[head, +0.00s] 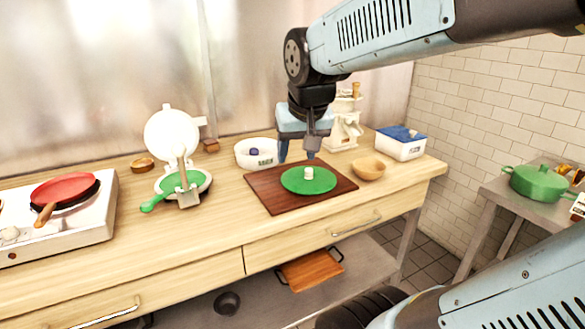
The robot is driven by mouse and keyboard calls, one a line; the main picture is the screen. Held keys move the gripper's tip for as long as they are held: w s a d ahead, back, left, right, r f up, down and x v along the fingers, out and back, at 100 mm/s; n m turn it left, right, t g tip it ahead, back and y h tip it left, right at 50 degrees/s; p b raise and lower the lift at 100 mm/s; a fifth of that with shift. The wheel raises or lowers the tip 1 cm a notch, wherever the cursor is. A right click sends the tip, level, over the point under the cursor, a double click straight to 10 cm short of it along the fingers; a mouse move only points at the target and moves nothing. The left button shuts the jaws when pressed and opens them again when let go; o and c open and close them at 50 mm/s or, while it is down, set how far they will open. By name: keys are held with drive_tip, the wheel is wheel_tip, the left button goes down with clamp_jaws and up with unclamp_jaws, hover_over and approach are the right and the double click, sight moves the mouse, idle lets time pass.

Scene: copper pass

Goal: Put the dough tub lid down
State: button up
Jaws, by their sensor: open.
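A round green lid (322,184) with a small cream knob (308,173) lies flat on a dark brown board (266,193) on the counter; it looks like the dough tub lid. My gripper (297,158) is open and empty, pointing down just above and behind the lid. Its fingertips appear near the knob, but I cannot tell the exact gap. A white round tub (247,161) stands uncovered behind the board to the left, with a small dark blue-purple thing inside.
A wooden bowl (368,169) sits at the board's right edge. A white box with blue contents (401,149) and a cream machine (343,131) stand behind. Left are an open white press (172,134) and a stove (90,225) with a red-topped pan. The counter front is clear.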

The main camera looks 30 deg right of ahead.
drive_tip(key=s+a+n, duration=0.2)
drive_tip(key=s, duration=0.5)
drive_tip(key=shift+a+f+y, duration=0.2)
drive_tip(key=shift+f+y, duration=0.1)
drive_tip(key=shift+y, duration=0.1)
drive_tip(key=shift+c, duration=0.5)
drive_tip(key=shift+c, duration=0.6)
drive_tip(key=shift+a, duration=0.1)
